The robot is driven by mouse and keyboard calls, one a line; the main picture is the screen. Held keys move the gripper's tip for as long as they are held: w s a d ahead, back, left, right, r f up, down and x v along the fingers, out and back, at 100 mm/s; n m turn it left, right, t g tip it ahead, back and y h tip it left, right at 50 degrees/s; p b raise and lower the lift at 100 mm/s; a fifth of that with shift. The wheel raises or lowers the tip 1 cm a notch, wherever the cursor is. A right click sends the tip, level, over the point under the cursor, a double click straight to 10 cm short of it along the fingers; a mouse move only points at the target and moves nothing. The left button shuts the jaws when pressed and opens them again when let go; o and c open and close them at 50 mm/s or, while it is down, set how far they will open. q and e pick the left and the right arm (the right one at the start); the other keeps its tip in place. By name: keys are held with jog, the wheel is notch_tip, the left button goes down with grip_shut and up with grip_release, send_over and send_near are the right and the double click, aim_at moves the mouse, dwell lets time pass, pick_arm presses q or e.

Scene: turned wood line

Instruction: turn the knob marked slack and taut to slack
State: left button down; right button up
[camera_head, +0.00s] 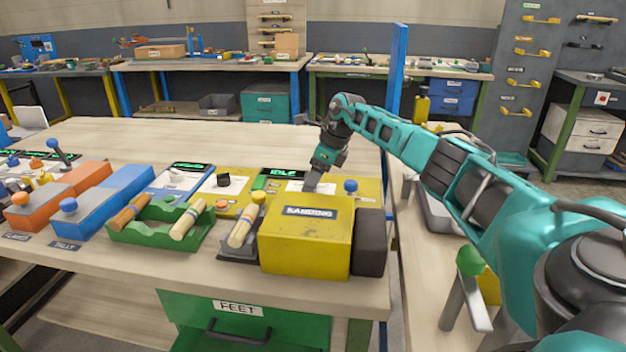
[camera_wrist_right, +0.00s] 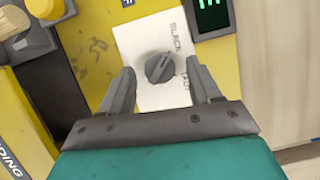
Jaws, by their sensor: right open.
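The knob (camera_wrist_right: 160,68) is dark grey and round with a raised ridge. It sits on a white plate (camera_wrist_right: 150,35) fixed to a yellow panel. The word SLACK is printed towards the top of the plate and TAUT towards its lower right. The ridge lies aslant; I cannot tell which word it points to. My right gripper (camera_wrist_right: 161,88) is open, with one finger on either side of the knob and no clear contact. My left gripper is not in view.
A blue ball-topped lever (camera_head: 350,187) is right of the gripper. A lit green display (camera_wrist_right: 210,15) adjoins the plate. A green tray (camera_head: 150,232) with wooden pieces lies to the left.

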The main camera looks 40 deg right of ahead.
jog(key=p+v, duration=0.1)
jog(key=v, duration=1.1)
jog(key=shift+s, duration=0.15)
jog(key=shift+f, duration=0.1)
